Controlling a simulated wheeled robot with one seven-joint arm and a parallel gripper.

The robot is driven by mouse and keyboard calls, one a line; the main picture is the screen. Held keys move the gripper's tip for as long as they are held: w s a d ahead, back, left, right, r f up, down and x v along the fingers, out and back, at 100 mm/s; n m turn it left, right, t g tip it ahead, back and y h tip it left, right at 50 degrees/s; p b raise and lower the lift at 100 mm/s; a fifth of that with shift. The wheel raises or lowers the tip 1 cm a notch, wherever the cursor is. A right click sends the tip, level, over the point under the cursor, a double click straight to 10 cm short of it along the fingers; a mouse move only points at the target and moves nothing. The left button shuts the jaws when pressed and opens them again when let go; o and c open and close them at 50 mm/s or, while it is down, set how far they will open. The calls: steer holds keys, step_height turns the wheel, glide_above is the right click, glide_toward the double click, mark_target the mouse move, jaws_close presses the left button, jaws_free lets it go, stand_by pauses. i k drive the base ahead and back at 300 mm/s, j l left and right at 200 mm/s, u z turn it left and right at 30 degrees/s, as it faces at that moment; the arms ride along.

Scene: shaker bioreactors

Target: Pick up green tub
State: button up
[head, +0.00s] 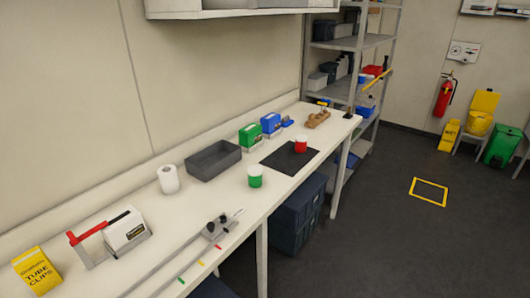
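My gripper is not in view.
The workbench (218,187) also holds a grey open tray (213,168), a white roll (168,180), green (250,136) and blue (270,125) boxes, a yellow tube clips box (39,270) and a long metal rail (178,263). The dark floor (390,240) is mostly clear.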

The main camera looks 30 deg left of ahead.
mark_target(254, 172)
steer(key=i+u, duration=0.1)
steer(key=i, duration=0.65)
steer(key=i+l, duration=0.1)
steer(key=i, duration=0.7)
steer(key=i+j+z, duration=0.1)
steer(key=i+z, duration=0.2)
steer(key=i+j+z, duration=0.15)
steer(key=i+z, duration=0.15)
steer(key=j+z, duration=0.1)
steer(key=z, duration=0.35)
steer(key=i+j+z, duration=0.15)
steer(key=z, duration=0.3)
steer(key=j+z, duration=0.1)
steer(key=z, duration=0.35)
steer(key=j+z, duration=0.15)
steer(key=z, duration=0.3)
steer(key=j+z, duration=0.15)
steer(key=z, duration=0.3)
steer(key=j+z, duration=0.1)
steer(key=z, duration=0.35)
steer(key=k+z, duration=0.15)
steer(key=z, duration=0.3)
steer(key=k+j+z, duration=0.1)
steer(key=z, duration=0.4)
steer(key=k+z, duration=0.1)
steer(key=z, duration=0.35)
steer(key=k+z, duration=0.1)
steer(key=z, duration=0.35)
steer(key=k+z, duration=0.1)
steer(key=z, duration=0.35)
